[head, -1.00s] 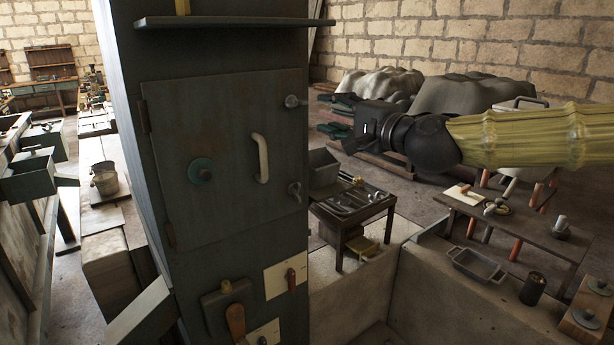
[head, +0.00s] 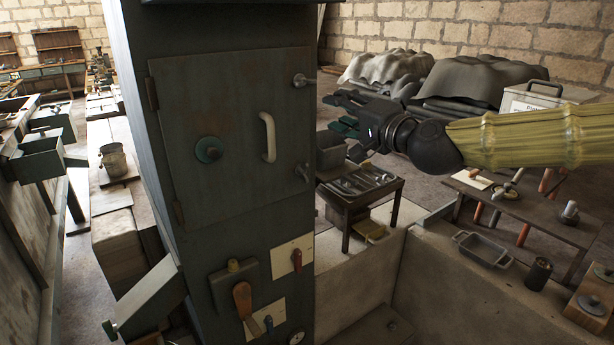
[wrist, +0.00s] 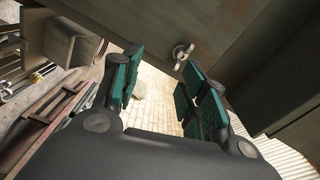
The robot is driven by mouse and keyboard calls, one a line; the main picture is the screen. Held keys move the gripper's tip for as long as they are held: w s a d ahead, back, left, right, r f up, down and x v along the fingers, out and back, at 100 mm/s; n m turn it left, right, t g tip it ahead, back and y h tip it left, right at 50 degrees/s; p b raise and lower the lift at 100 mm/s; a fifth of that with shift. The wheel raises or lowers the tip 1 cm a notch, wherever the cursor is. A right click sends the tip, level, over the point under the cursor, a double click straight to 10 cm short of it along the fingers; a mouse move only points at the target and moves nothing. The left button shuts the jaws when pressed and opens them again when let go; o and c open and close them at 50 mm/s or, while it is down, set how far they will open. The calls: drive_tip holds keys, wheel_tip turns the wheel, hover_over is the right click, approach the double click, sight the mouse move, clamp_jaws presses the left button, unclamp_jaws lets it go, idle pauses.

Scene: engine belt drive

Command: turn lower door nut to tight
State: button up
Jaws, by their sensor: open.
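The grey cabinet door (head: 235,140) is shut, with a pale handle (head: 267,137) and a round green knob. The lower door nut (head: 302,172) is a small metal wing nut at the door's lower right edge. It also shows in the wrist view (wrist: 182,56), just beyond and between my fingertips, apart from them. The upper door nut (head: 300,80) sits above it on the same edge. My gripper (wrist: 158,88) is open and empty, with green finger pads. In the head view my gripper (head: 352,128) is right of the door, its fingers partly hard to make out.
Below the door are switch plates (head: 292,256) and an orange-handled lever (head: 243,300). A small table (head: 347,205) with tools stands behind, right of the cabinet. A low wall (head: 440,290) and a bench (head: 535,215) lie at right.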

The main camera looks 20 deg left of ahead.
wheel_tip(320, 180, down, 9)
drive_tip(key=n+b, duration=0.1)
drive_tip(key=n, duration=0.6)
drive_tip(key=n+b, duration=0.2)
drive_tip(key=n, duration=0.6)
approach(304, 171)
drive_tip(key=p+x, duration=0.3)
drive_tip(key=x, duration=0.5)
drive_tip(key=shift+w+a, duration=0.25)
drive_tip(key=shift+w, duration=0.1)
clamp_jaws()
